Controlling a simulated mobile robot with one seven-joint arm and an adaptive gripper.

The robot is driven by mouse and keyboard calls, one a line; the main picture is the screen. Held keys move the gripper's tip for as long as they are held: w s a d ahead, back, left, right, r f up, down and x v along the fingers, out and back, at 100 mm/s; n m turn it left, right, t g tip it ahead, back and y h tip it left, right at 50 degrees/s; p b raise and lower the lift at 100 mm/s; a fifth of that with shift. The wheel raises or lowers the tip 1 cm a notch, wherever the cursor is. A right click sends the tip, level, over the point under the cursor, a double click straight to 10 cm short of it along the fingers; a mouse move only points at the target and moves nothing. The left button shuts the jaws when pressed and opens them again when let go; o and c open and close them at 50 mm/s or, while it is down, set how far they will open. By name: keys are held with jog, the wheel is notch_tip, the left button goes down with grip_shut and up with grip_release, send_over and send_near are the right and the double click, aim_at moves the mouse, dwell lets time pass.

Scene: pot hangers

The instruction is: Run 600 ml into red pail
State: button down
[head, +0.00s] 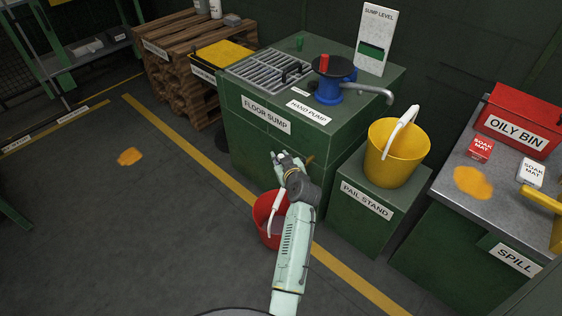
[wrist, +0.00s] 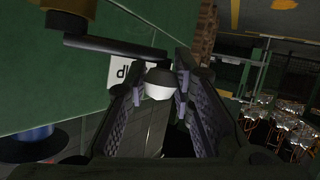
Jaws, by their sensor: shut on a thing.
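The red pail (head: 263,208) stands on the floor in front of the green floor sump (head: 262,144), partly hidden by my arm. A pale grey patch shows inside it; I cannot tell a level. My gripper (head: 281,157) is above the pail, near the sump's front face. In the wrist view my gripper (wrist: 168,95) is shut on a small pale knob (wrist: 159,84) with a dark end. A dark lever (wrist: 120,47) runs from near the knob to a brass-coloured part (wrist: 72,12). A brass-coloured piece (head: 310,160) also shows beside my gripper in the head view. No running liquid is visible.
The blue hand pump (head: 329,92) with a red grip stands on the sump, its grey spout (head: 375,92) towards a yellow pail (head: 396,158) on the pail stand (head: 350,220). A spill bench (head: 440,185) is at right. Open floor with an orange patch (head: 130,156) lies left.

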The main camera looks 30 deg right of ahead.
jog(key=shift+s+y, duration=0.15)
jog(key=shift+y, duration=0.15)
jog(key=c, duration=1.3)
grip_release()
jog(key=shift+c, duration=0.2)
jog(key=shift+s, duration=0.1)
jog(key=v, duration=1.2)
